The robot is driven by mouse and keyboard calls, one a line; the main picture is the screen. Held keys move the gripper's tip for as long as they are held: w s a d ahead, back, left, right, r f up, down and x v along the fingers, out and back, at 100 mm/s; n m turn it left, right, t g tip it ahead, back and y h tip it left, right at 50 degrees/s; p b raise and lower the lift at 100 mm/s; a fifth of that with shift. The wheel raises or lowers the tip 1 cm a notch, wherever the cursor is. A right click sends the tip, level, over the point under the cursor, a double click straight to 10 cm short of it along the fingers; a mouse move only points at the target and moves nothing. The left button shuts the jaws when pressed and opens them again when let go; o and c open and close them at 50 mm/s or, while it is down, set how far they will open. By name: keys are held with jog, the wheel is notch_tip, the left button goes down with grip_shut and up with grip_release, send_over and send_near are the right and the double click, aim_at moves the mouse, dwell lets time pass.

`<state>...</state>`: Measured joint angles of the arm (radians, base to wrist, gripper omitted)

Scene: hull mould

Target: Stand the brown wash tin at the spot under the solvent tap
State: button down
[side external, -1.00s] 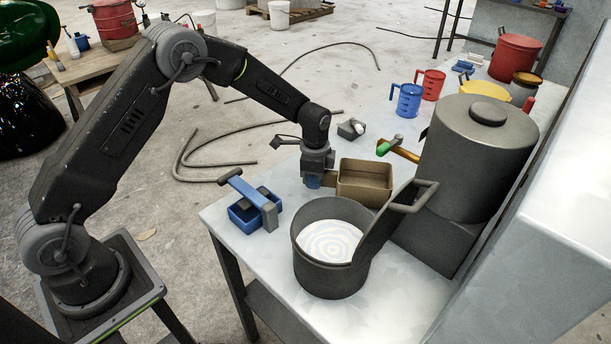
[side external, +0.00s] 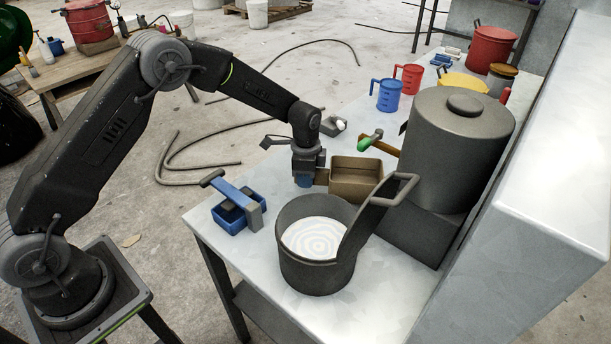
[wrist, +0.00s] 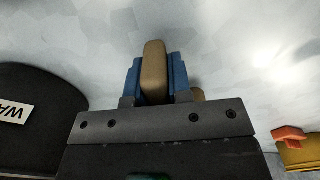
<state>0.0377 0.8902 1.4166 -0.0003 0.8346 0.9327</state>
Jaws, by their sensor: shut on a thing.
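The brown wash tin (side external: 357,183) is an open rectangular box near the bench's middle, left of the grey drum. In the wrist view the fingers (wrist: 154,80) are shut on a brown bar (wrist: 154,70), which looks like the tin's handle. I cannot tell whether the tin's base touches the bench.
A dark round pot (side external: 301,277) with pale liquid and a raised handle stands in front of the tin. A blue box (side external: 230,220) is at the left bench edge. The grey drum (side external: 457,150) is close on the right. Blue (side external: 388,97) and red mugs stand behind.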

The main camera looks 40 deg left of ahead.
jog(key=shift+f, duration=0.35)
jog(key=c, duration=1)
grip_release()
jog(key=shift+o, duration=0.2)
